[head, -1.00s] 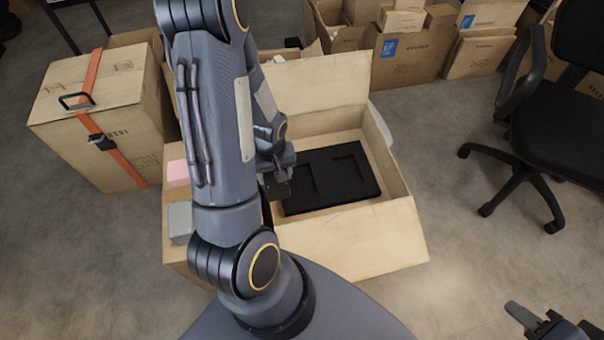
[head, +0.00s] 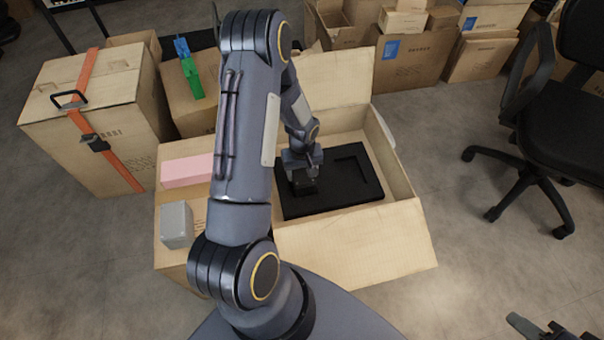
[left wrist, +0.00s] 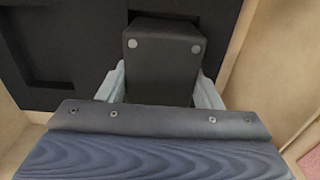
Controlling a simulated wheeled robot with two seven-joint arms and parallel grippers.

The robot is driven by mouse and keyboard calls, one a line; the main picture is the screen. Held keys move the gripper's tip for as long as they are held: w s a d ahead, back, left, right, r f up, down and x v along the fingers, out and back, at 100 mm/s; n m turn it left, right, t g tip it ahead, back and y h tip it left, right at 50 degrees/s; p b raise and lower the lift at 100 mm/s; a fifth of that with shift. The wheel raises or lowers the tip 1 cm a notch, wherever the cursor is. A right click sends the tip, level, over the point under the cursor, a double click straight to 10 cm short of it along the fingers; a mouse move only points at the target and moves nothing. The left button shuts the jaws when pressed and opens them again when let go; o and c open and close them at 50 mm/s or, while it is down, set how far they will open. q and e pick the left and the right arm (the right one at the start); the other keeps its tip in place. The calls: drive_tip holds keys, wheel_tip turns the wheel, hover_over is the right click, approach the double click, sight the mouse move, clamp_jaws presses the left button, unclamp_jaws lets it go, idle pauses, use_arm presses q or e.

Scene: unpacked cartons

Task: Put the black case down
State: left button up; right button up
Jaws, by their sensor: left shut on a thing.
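The black case (head: 304,187) is a small dark block with two light round dots on its face in the left wrist view (left wrist: 161,62). My left gripper (head: 303,171) is shut on it, with one pale finger on each side. The case is over the left part of a black insert (head: 335,198) with cut-out recesses, inside an open carton (head: 350,245). I cannot tell whether the case touches the insert or sits in a recess. My right gripper (head: 538,327) shows only partly at the bottom right, well away from the carton.
Left of the open carton, a pink box (head: 187,171) and a grey box (head: 177,224) rest on a cardboard surface. Blue and green items (head: 190,70) lie on a carton behind. A strapped carton (head: 85,120) stands left; an office chair (head: 560,110) stands right.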

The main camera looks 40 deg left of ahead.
use_arm(q)
drive_tip(key=shift+f+b, duration=0.35)
drive_tip(key=shift+f, duration=0.1)
drive_tip(key=o, duration=1.3)
drive_tip(key=shift+r, duration=0.15)
